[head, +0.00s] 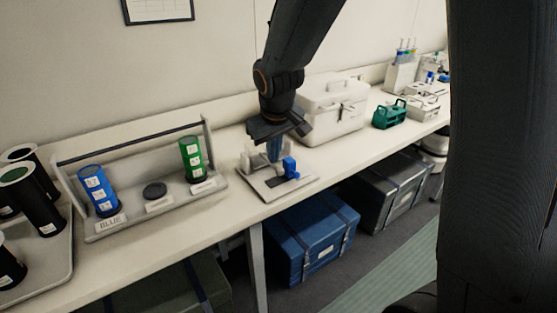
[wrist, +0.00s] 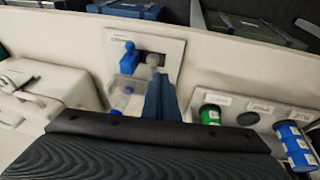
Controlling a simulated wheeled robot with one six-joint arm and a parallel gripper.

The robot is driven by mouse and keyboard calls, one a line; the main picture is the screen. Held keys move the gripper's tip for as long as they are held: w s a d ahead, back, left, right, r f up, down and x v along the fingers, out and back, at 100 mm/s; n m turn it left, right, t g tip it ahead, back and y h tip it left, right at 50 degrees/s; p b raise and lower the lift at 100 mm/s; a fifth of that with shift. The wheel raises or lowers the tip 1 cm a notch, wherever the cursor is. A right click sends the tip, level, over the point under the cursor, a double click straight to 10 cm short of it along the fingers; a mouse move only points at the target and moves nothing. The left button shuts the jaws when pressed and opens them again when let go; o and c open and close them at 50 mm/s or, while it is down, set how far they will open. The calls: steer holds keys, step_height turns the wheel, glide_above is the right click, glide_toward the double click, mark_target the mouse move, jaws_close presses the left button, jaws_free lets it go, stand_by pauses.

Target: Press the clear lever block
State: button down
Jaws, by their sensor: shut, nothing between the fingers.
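A small device with a pale base plate (head: 271,190) stands on the bench below my gripper. It carries an upright blue part (head: 291,168), which also shows in the wrist view (wrist: 129,57). In the wrist view a clear block (wrist: 122,90) with blue inside sits beside the fingers, and a grey knob (wrist: 154,59) stands just beyond the fingertips. My gripper (head: 274,155) points down at the device with its blue fingers (wrist: 160,82) together and empty. Its fingers partly hide the device, and I cannot tell whether they touch it.
A rack with a blue canister (head: 98,190) and a green canister (head: 191,158) stands left of the device. A white case (head: 333,110) stands behind right, then a green carrier (head: 389,115). Bins, including a blue one (head: 310,238), sit under the bench.

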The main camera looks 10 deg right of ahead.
mark_target(278, 170)
steer(key=shift+w+d+f+p, duration=0.15)
steer(key=shift+d+f+p, duration=0.1)
steer(key=shift+f, duration=0.4)
steer(key=shift+w+d+f+p, duration=0.2)
steer(key=shift+f, duration=0.4)
steer(key=shift+w+d+f+p, duration=0.15)
steer(key=shift+d+f+p, duration=0.1)
steer(key=shift+f, duration=0.4)
steer(key=shift+f, duration=0.1)
steer(key=f+b, duration=0.3)
steer(key=s+f+b, duration=0.1)
steer(key=shift+d+f, duration=0.2)
steer(key=shift+d, duration=0.1)
steer(key=shift+s+f+b, duration=0.4)
steer(key=shift+f+b, duration=0.2)
steer(key=shift+b, duration=0.1)
steer(key=shift+f, duration=0.1)
steer(key=p+v, duration=0.1)
steer(key=v, duration=0.1)
steer(key=a+p+v, duration=0.1)
steer(key=v, duration=0.2)
steer(key=shift+p, duration=0.35)
steer(key=s+r+b, duration=0.2)
steer(key=s+r, duration=0.3)
steer(key=r, duration=0.2)
steer(key=shift+s+d, duration=0.4)
steer(key=shift+r, duration=0.1)
